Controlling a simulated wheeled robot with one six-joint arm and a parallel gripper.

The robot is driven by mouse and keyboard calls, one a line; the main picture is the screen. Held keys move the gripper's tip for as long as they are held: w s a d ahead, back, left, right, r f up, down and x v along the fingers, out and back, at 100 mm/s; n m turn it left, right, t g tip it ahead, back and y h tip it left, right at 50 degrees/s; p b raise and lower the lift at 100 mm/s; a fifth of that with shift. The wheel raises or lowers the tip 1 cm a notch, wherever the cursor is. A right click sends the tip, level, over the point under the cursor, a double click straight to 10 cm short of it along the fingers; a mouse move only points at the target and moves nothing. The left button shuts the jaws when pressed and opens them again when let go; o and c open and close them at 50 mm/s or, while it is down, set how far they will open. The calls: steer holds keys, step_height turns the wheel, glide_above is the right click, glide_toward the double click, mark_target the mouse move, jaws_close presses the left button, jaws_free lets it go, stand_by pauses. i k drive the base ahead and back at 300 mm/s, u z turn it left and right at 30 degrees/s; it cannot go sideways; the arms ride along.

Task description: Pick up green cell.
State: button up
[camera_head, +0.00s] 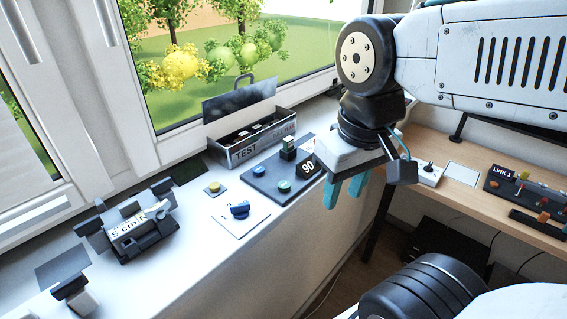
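Two green things lie on a dark pad (262,183) on the white sill: an upright block with a dark green body and pale top (288,148), and a small flat green disc (284,186) nearer the front edge. I cannot tell for sure which is the green cell. My gripper (345,190) has teal fingers pointing down, apart, with nothing visible between them. It hangs to the right of the pad, beyond the sill's front edge in the picture, and touches neither green thing.
A black plate marked 90 (308,167) stands by the block. An open TEST box (245,150) is behind. A yellow piece (213,187), a blue knob (240,210) and a 5 cmN device (135,232) are left. A wooden desk (470,205) is right.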

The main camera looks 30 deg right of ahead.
mark_target(288, 143)
steer(key=u, duration=0.45)
steer(key=i, duration=0.3)
steer(key=z, duration=0.8)
steer(key=k, duration=0.45)
steer(key=u, duration=1)
steer(key=i, duration=0.45)
steer(key=z, duration=1.75)
